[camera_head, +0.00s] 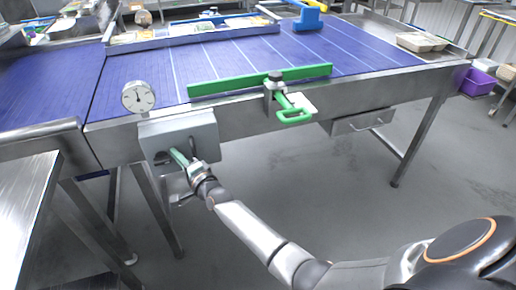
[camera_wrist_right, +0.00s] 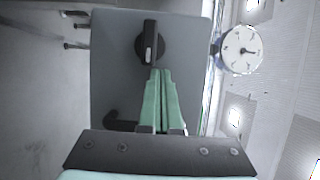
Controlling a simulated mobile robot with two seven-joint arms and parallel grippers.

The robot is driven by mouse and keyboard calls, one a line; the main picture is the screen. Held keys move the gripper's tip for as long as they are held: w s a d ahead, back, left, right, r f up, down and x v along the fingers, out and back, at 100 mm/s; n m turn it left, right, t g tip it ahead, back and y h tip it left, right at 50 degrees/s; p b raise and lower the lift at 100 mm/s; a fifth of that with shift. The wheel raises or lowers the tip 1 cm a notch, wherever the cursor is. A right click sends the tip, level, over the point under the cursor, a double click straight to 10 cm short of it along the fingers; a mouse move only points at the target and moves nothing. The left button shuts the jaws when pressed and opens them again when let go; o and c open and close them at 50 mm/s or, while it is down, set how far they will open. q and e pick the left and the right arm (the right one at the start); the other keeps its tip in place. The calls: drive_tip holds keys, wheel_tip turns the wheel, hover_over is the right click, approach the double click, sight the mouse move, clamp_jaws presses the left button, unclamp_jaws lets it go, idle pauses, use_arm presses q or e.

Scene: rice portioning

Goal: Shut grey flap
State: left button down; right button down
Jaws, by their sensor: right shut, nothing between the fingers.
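A grey box (camera_head: 205,130) is fixed to the front side of the conveyor table, below the dial. Its grey front face (camera_wrist_right: 108,75) fills the middle of the right wrist view, with a black rotary knob (camera_wrist_right: 146,45) and a dark hook-like shape (camera_wrist_right: 122,120) lower left. I cannot tell which part is the flap or whether it stands open. My right gripper (camera_head: 178,156) is at the box front. Its green fingers (camera_wrist_right: 160,75) are shut and empty, tips just below the knob; contact is unclear. My left gripper is out of view.
A round dial (camera_head: 138,97) stands above the box. A green bar (camera_head: 230,83) with a green handle (camera_head: 294,115) lies along the blue belt's front edge. A drawer (camera_head: 362,122) hangs further right. A steel table (camera_head: 22,200) is at left. Floor in front is clear.

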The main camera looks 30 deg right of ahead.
drive_tip(key=shift+w+a+r, duration=0.1)
drive_tip(key=shift+a+r, duration=0.05)
drive_tip(key=shift+r, duration=0.15)
idle(0.4)
